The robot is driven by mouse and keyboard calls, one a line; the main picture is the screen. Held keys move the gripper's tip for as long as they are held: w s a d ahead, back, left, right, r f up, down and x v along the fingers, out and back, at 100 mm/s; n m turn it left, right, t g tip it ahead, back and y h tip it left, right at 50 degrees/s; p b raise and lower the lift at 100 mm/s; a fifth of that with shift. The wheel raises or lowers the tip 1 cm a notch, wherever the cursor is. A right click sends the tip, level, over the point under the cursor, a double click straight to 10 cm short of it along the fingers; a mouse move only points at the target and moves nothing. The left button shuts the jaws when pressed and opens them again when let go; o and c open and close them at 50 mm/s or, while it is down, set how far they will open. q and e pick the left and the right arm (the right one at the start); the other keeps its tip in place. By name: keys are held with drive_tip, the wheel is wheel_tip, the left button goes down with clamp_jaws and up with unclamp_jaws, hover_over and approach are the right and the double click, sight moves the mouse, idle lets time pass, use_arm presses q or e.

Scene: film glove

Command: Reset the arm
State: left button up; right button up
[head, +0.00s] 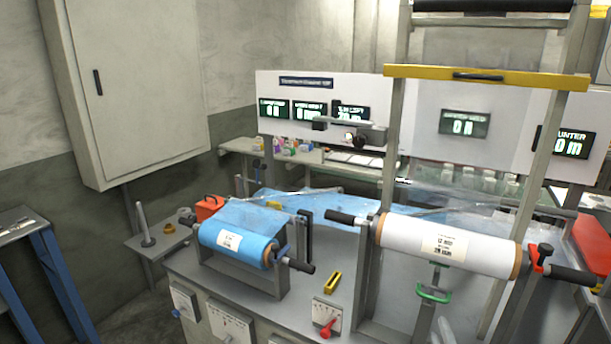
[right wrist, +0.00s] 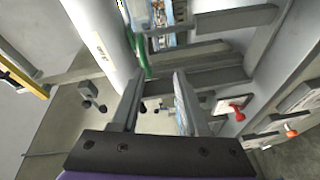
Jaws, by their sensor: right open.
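My right gripper (right wrist: 157,76) shows in the right wrist view with its two grey fingers apart and nothing between them. A white film roll (right wrist: 103,40) passes at the upper left of the fingers, and a green handle (right wrist: 142,52) shows just beyond the left fingertip. In the head view, the white roll (head: 448,246) lies across the right side of the machine, with the green handle (head: 433,294) below it. My left gripper is not in view.
A blue film roll (head: 236,244) sits on the left of the machine. A red-knobbed lever (head: 327,328) and a yellow block (head: 332,282) are at the front. A yellow crossbar (head: 485,78) spans the upright frame. A wall cabinet (head: 130,85) is at the left, above open floor.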

use_arm(q)
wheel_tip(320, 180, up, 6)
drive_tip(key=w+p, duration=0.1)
drive_tip(key=p, duration=0.3)
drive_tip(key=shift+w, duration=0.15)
use_arm(e)
drive_tip(key=s+a+f+m+g+y, duration=0.2)
drive_tip(key=s+a+m+g, duration=0.3)
drive_tip(key=s, duration=0.4)
drive_tip(key=s+a+f+m+g+y, duration=0.2)
drive_tip(key=s+a+f+m+g, duration=0.2)
drive_tip(key=s, duration=0.6)
drive_tip(key=a+m+g, duration=0.2)
drive_tip(key=a+m, duration=0.1)
drive_tip(key=a, duration=0.1)
drive_tip(key=shift+s+a+f+g, duration=0.2)
drive_tip(key=shift+s+f+g, duration=0.1)
drive_tip(key=shift+f, duration=0.05)
